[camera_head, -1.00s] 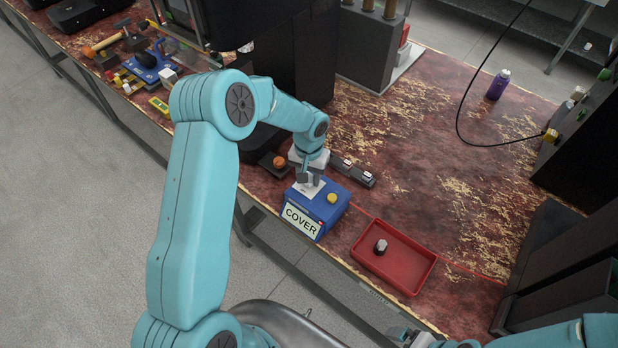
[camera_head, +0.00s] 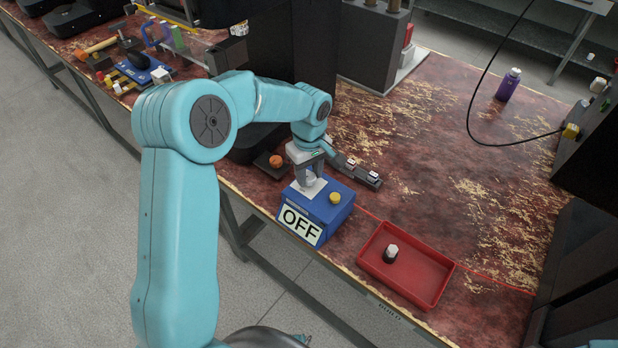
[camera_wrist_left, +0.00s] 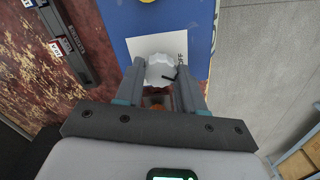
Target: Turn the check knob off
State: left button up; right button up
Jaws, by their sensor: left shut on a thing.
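The blue box (camera_head: 322,222) stands near the front edge of the worn red table, with a white sign (camera_head: 301,225) on its front reading OFF and a yellow button (camera_head: 335,198) on top. My left gripper (camera_head: 311,187) reaches down onto a white plate on top of the box. In the left wrist view its two fingers are shut on a pale, scalloped check knob (camera_wrist_left: 160,70). A dark mark shows on the knob, and lettering shows on the plate beside it. In the head view the knob is hidden by the fingers. My right gripper is not in view.
A red tray (camera_head: 437,291) holding a small dark-and-white piece (camera_head: 391,253) lies right of the box. A dark strip with small switches (camera_head: 361,173) and an orange ball (camera_head: 276,161) lie behind it. A purple bottle (camera_head: 508,85) stands far right. The table's middle right is clear.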

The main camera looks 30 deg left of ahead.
aim_at(309, 176)
pick_arm(q)
jog(key=n+b, duration=0.1)
jog(key=n, duration=0.1)
jog(key=shift+n, duration=0.3)
jog(key=shift+r+n+b, duration=0.1)
jog(key=shift+n+b, duration=0.75)
jog(key=shift+n, duration=0.75)
jog(key=o, duration=1)
notch_tip(309, 176, up, 16)
jog(key=shift+r+p, duration=0.2)
jog(key=shift+p, duration=0.7)
